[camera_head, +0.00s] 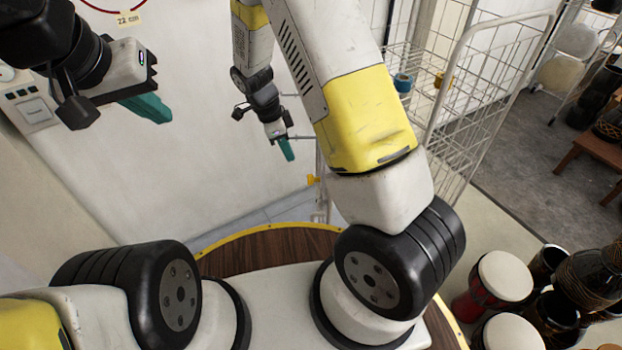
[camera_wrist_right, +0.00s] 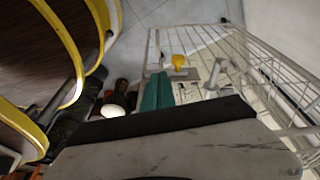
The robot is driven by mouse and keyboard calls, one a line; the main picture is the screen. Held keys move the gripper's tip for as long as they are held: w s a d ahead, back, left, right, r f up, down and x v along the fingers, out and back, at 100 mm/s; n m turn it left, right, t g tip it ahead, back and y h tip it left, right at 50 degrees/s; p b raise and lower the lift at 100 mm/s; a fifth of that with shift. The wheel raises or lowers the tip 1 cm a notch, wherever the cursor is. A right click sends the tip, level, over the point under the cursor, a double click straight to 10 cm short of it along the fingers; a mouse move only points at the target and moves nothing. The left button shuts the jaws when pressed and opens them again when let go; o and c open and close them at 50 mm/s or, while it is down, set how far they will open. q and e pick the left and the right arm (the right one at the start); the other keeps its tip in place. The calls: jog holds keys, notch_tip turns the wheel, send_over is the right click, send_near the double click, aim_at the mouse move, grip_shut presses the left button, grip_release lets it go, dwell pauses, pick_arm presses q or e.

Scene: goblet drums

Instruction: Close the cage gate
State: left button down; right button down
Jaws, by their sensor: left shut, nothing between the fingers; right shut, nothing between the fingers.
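The white wire cage (camera_head: 392,55) stands behind and to the right of my right arm, which hides part of it. A mesh panel with a rounded tubular frame, seemingly the gate (camera_head: 487,85), stands at an angle on its right. The cage's wire mesh also shows in the right wrist view (camera_wrist_right: 275,72). My right gripper (camera_head: 287,150) has teal fingers, shut and empty, pointing down left of the cage and apart from the gate. Its fingers show in the right wrist view (camera_wrist_right: 158,92). My left gripper (camera_head: 148,107) is shut and empty in front of the white wall, far from the cage.
A yellow part (camera_head: 312,180) sits low by the cage. Blue tape (camera_head: 403,83) and yellow tape (camera_head: 443,80) are at the cage. Several goblet drums (camera_head: 505,277) crowd the lower right. A wooden bench (camera_head: 590,150) stands at right. Grey floor right of the gate is clear.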

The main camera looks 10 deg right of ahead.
jog(key=d+f+m, duration=0.1)
jog(key=d+f, duration=0.2)
jog(key=f, duration=0.4)
jog(key=s+d+f+m+h, duration=0.1)
jog(key=d+f, duration=0.3)
jog(key=f, duration=0.3)
jog(key=shift+d+f, duration=0.15)
jog(key=shift+d, duration=0.05)
jog(key=shift+s, duration=0.1)
